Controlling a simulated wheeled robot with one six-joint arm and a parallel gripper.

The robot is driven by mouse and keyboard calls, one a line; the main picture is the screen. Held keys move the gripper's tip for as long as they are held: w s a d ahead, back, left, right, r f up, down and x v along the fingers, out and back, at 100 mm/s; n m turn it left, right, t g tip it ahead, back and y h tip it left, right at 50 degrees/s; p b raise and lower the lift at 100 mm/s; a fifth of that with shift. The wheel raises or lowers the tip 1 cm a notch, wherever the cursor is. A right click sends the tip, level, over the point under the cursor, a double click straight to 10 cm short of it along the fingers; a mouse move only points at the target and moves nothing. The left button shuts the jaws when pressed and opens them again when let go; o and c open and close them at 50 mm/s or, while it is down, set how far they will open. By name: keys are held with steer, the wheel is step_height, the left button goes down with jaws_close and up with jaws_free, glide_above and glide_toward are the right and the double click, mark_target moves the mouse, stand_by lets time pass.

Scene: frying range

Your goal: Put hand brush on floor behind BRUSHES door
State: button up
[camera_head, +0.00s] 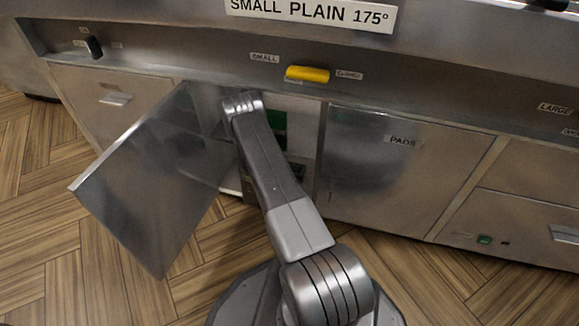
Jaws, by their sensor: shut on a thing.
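A steel cabinet door (150,185) stands swung wide open to the left, over the wood floor. No BRUSHES label is readable on the side I see. My arm reaches over the floor to the opening beside this door, and its wrist joint bends down at the front of the opening. My gripper is hidden behind the arm and the cabinet front. I cannot make out a hand brush. A green patch (277,122) shows inside the opening to the right of my arm, with dark shapes below it; I cannot tell what they are.
A shut door marked PADS (385,165) is right of the opening. A yellow handle (307,74) sticks out above, between SMALL and another small label. A shut panel with a handle (115,98) is at left. The wood floor (450,285) in front is clear.

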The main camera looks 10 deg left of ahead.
steer(key=o, duration=0.8)
steer(key=shift+c, duration=0.2)
steer(key=shift+r, duration=0.15)
steer(key=s+r+p, duration=0.2)
steer(key=s+p, duration=0.2)
steer(key=s, duration=0.7)
steer(key=shift+s+a+r, duration=0.15)
steer(key=shift+s, duration=0.25)
